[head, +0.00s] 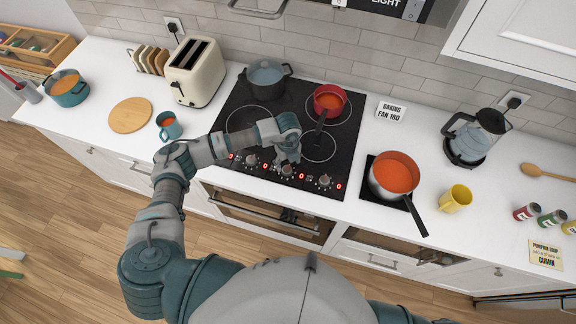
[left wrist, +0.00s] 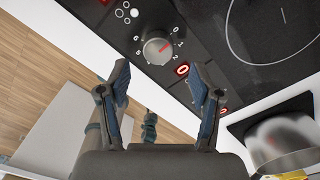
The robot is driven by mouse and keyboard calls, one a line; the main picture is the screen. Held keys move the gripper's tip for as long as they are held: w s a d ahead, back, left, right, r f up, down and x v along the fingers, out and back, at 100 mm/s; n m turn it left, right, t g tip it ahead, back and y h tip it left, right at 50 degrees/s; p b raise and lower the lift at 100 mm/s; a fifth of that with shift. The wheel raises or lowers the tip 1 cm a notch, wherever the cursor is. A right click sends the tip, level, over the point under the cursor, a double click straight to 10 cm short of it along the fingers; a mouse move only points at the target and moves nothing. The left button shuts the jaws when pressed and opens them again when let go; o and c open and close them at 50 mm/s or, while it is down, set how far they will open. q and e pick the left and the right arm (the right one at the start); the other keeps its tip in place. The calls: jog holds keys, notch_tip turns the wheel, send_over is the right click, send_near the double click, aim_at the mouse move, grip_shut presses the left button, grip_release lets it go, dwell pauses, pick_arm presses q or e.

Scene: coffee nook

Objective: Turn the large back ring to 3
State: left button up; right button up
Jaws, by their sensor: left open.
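The black cooktop (head: 232,105) has round control knobs and red digits along its front edge. Knobs show at the left (head: 250,161), middle (head: 287,170) and right (head: 325,181). My left gripper (head: 288,157) is over this front row, close to the middle knob. In the left wrist view my left gripper (left wrist: 163,85) is open and empty. A grey knob (left wrist: 157,50) with printed numbers is ahead, between the fingertips in the picture but not gripped. A red 0 (left wrist: 182,70) glows beside it. Ring-marker circles (left wrist: 126,12) are printed near it. My right gripper is not in view.
A pan of orange soup (head: 395,172) is right of the cooktop. A teal mug (head: 169,126) and toaster (head: 195,70) are left.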

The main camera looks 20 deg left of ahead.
aim_at(287, 169)
pick_arm(q)
jog(key=f, duration=0.5)
jog(key=shift+a+p, duration=0.3)
jog(key=shift+d+r, duration=0.1)
jog(key=shift+d, duration=0.05)
jog(key=c, duration=1.2)
